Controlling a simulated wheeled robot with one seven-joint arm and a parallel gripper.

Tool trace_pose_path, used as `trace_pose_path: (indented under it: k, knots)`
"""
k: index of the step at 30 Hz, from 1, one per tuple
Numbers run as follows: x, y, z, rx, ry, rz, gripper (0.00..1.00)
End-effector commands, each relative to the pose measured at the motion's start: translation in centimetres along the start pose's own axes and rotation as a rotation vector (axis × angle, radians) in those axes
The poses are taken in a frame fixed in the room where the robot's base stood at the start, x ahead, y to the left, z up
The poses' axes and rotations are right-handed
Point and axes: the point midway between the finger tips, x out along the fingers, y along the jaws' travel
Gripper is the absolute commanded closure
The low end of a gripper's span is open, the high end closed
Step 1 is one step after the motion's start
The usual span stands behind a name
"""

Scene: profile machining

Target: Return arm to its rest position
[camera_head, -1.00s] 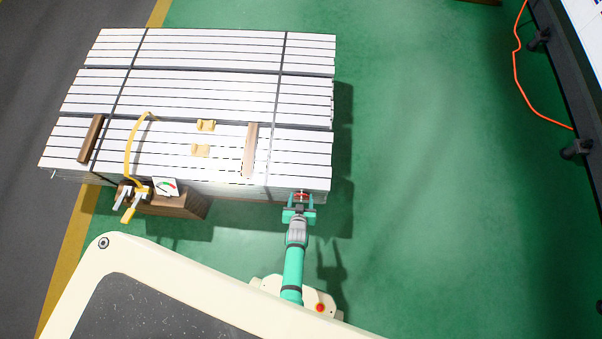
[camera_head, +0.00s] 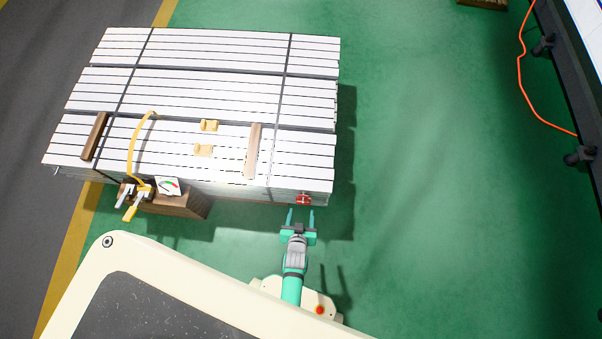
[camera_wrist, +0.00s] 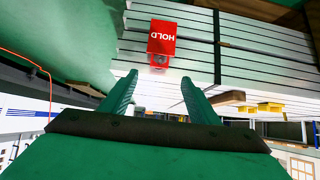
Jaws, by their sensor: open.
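My teal gripper (camera_head: 300,217) is open and empty, just in front of the near right corner of the stack of white profiles (camera_head: 210,98). Its two fingers also show in the wrist view (camera_wrist: 160,97), spread apart with nothing between them. A red tag (camera_head: 303,199) is on the near right end of the stack. In the wrist view the red tag (camera_wrist: 162,40) reads "HOLD" upside down and lies beyond the fingertips, apart from them. My arm reaches forward from my cream base at the bottom of the head view.
Wooden pieces (camera_head: 253,150) and small yellow blocks (camera_head: 209,126) lie on the stack. A wooden box (camera_head: 180,203) with a gauge card (camera_head: 168,186) and yellow-handled tool (camera_head: 130,213) stands at its near left. Green floor (camera_head: 430,200) is clear to the right; an orange cable (camera_head: 525,90) hangs far right.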

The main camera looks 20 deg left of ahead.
Motion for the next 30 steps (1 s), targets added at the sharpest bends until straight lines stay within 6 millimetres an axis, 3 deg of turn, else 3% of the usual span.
trace_pose_path:
  k: [11,14,17,20,30]
  knots:
    - [-0.6,0.0,0.0,0.001,0.001,0.001,0.45]
    - [-1.9,0.3,-0.2,0.009,0.017,0.009,0.45]
    - [-4.8,0.9,-0.8,0.026,0.049,0.027,0.45]
    - [-8.8,1.8,-1.9,0.047,0.097,0.053,0.45]
    - [-23.8,4.3,-9.1,0.102,0.274,0.151,0.45]
